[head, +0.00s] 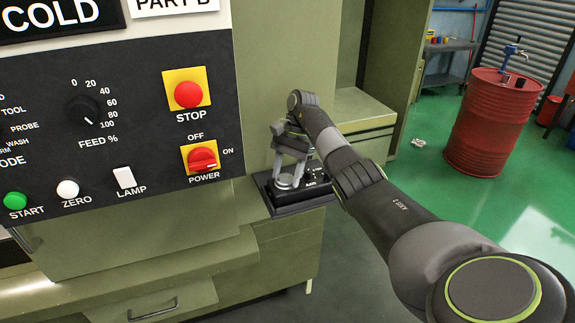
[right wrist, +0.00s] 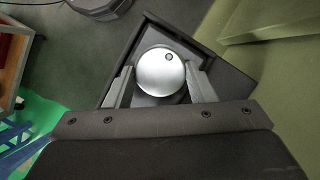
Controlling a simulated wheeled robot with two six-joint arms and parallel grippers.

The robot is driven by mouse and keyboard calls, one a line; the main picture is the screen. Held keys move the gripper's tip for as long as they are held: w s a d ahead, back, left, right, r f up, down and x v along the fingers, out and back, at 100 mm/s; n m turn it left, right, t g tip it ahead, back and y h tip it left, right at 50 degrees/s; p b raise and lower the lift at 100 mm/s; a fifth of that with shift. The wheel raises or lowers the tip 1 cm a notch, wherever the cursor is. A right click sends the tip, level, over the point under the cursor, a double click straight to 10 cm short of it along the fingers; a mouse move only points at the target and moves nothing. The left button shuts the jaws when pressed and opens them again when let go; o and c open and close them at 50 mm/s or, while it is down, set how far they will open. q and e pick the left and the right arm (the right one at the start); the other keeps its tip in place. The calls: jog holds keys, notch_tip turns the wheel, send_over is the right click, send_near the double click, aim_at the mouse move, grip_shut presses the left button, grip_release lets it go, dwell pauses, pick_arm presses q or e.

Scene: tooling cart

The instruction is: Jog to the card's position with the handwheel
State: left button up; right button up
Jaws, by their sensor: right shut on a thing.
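The handwheel (right wrist: 160,72) is a round silver disc with a small dark-ringed knob near its upper rim in the right wrist view. The box's small labels are too small to read. No card with a position is readable. My left gripper is out of view.
The panel (head: 140,150) has a feed dial (head: 82,112), a red stop button (head: 189,95), a red power switch (head: 203,159), a lamp switch (head: 124,177) and start and zero buttons. A red drum (head: 490,120) stands on the green floor at right.

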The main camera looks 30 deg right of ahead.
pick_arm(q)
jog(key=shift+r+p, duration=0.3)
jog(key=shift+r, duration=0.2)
pick_arm(e)
jog(key=shift+w+n+g+h, duration=0.1)
jog(key=shift+n+g+h, duration=0.3)
jog(key=shift+n, duration=1.1)
jog(key=o, duration=1)
